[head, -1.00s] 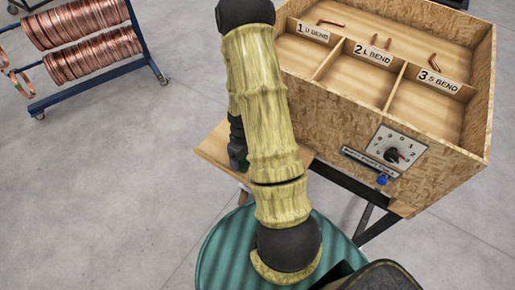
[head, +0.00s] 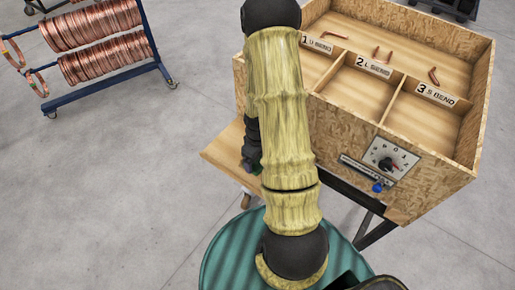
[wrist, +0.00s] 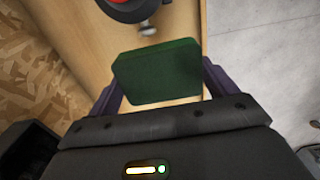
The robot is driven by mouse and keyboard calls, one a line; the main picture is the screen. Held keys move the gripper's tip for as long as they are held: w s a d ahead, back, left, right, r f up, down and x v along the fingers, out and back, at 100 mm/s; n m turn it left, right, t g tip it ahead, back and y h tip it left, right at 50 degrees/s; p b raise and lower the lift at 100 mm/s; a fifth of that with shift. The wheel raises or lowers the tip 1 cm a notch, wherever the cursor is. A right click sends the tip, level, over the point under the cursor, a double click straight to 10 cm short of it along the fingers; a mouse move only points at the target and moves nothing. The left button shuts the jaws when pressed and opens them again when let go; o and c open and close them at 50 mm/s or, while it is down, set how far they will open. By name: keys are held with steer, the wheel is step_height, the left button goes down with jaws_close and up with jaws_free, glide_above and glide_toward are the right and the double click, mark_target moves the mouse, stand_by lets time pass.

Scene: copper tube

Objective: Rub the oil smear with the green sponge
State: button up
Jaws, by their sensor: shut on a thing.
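The green sponge (wrist: 157,72) fills the middle of the wrist view, held between the two dark fingers of my gripper (wrist: 162,88). My gripper is shut on it, above or against a light wooden board (wrist: 186,22). In the head view my gripper (head: 251,164) is mostly hidden by my yellow-sleeved arm, low over the wooden ledge (head: 224,156) left of the bin box. I cannot make out the oil smear in either view. Whether the sponge touches the board is unclear.
A chipboard box (head: 345,150) with labelled compartments holding copper bends and a dial (head: 387,162) on its front stands right of my gripper. A dark and red round part with a metal bolt (wrist: 147,29) lies just beyond the sponge. A copper coil rack (head: 105,45) stands far left.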

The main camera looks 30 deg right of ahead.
steer(key=shift+a+r+p, duration=0.15)
steer(key=shift+r+p, duration=0.75)
steer(key=shift+r, duration=0.55)
